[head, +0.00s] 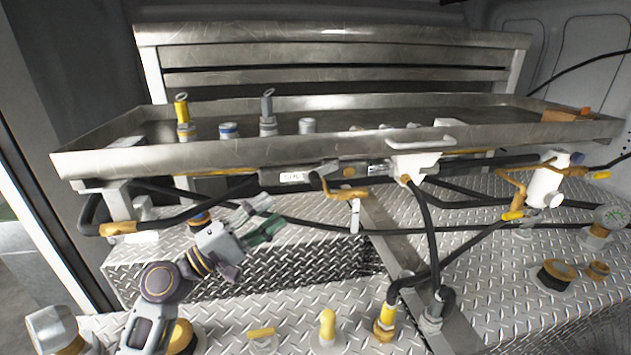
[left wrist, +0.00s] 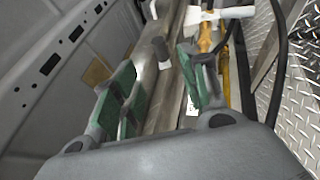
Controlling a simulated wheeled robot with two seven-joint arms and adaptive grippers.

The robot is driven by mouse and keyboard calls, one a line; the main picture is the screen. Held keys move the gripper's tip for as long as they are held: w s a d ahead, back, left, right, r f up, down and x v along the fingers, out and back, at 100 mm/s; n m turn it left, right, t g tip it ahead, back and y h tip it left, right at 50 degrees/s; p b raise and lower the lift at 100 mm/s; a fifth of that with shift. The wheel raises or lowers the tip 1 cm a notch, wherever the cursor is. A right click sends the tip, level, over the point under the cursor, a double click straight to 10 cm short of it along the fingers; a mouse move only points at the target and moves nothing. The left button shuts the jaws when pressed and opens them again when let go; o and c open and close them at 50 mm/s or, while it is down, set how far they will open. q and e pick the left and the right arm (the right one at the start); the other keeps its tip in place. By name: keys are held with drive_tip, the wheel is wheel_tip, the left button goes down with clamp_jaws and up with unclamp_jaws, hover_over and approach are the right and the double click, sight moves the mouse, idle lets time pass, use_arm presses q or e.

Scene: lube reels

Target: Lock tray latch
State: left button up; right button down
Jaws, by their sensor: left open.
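The long metal tray (head: 250,150) spans the middle of the head view. A brass lever (head: 345,192), which looks like the tray latch, sits below its front edge beside a labelled metal bar (head: 293,177). A white bracket (head: 415,165) is fixed to the tray front just right of the lever. My left gripper (head: 270,214) is open and empty, with green finger pads, below and left of the lever and apart from it. In the left wrist view, the open fingers (left wrist: 157,72) point towards the tray edge, and a brass part with a white crosspiece (left wrist: 206,38) shows beyond the right finger. My right gripper is not seen.
Yellow-banded fitting (head: 182,112) and grey fitting (head: 267,110) stand in the tray. Black hoses (head: 430,235) hang below it. A white cylinder with a brass lever (head: 545,187) is at the right. Caps and fittings stand on the diamond-plate deck (head: 480,260).

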sight(311, 180)
use_arm(q)
drive_tip(key=p+x, duration=0.3)
drive_tip(key=x, duration=0.9)
drive_tip(key=shift+r, duration=0.15)
drive_tip(key=shift+w+d+r, duration=0.1)
drive_tip(key=shift+d, duration=0.1)
drive_tip(key=shift+w+d, duration=0.2)
drive_tip(key=shift+d, duration=0.05)
drive_tip(key=c, duration=0.8)
clamp_jaws()
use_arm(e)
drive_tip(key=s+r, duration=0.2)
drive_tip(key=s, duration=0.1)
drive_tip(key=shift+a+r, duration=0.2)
